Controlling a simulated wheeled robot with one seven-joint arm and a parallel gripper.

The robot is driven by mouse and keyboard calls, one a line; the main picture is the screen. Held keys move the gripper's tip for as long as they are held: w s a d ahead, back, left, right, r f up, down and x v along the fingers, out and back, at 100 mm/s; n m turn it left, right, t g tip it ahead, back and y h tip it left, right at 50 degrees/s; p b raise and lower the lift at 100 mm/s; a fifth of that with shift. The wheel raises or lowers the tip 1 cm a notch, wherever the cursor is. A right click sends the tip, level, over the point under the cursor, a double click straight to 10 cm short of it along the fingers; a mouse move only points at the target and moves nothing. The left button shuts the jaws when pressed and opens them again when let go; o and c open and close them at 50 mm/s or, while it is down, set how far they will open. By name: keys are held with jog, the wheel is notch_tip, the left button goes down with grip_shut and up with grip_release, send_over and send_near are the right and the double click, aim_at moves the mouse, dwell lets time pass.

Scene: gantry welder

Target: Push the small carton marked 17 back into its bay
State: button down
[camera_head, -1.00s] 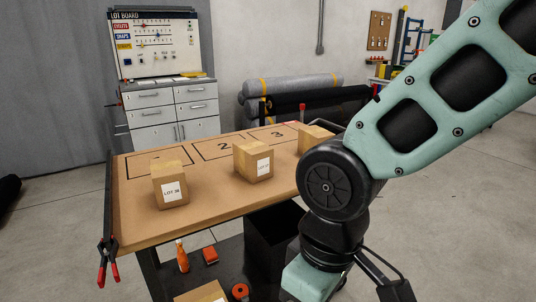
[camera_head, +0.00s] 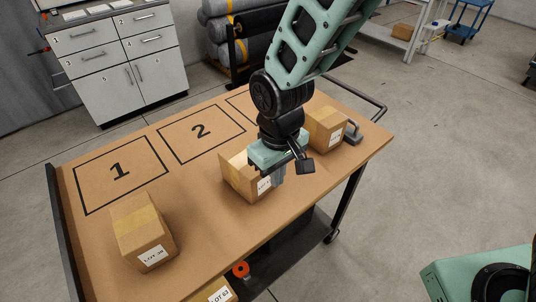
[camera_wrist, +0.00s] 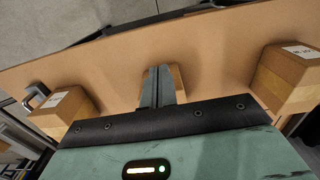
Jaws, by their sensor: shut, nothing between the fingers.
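The middle carton (camera_head: 240,174) stands on the brown table in front of the outlined bays. Its white label is partly covered by my gripper, and I cannot read its number for sure. My gripper (camera_head: 279,180) is shut and empty, pointing down at the near side of this carton. In the wrist view the shut fingers (camera_wrist: 158,72) overlap the carton (camera_wrist: 177,78), which is mostly hidden behind them; I cannot tell whether they touch. The third bay (camera_head: 238,101) is largely hidden by my arm.
A carton labelled LOT 38 (camera_head: 142,229) stands at the table's near left. Another carton (camera_head: 325,128) stands at the right, by a black handle (camera_head: 353,95). Another labelled carton (camera_head: 215,291) sits below the table. Drawers (camera_head: 118,62) and rolls (camera_head: 228,30) stand behind.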

aim_at(242, 177)
jog(key=f+p, duration=0.1)
jog(key=f, duration=0.5)
jog(key=w+f+p, duration=0.1)
jog(key=f, duration=0.2)
jog(key=shift+f+p, duration=0.3)
jog(key=shift+f, duration=0.1)
jog(key=shift+w+a+p, duration=0.45)
jog(key=shift+w+p, duration=0.05)
jog(key=shift+w, duration=0.15)
jog(key=shift+w+a+p, duration=0.4)
jog(key=shift+w+p, duration=0.05)
jog(key=shift+w, duration=0.15)
jog(key=shift+w+a+f, duration=0.15)
jog(key=shift+w+a, duration=0.1)
jog(key=shift+w, duration=0.15)
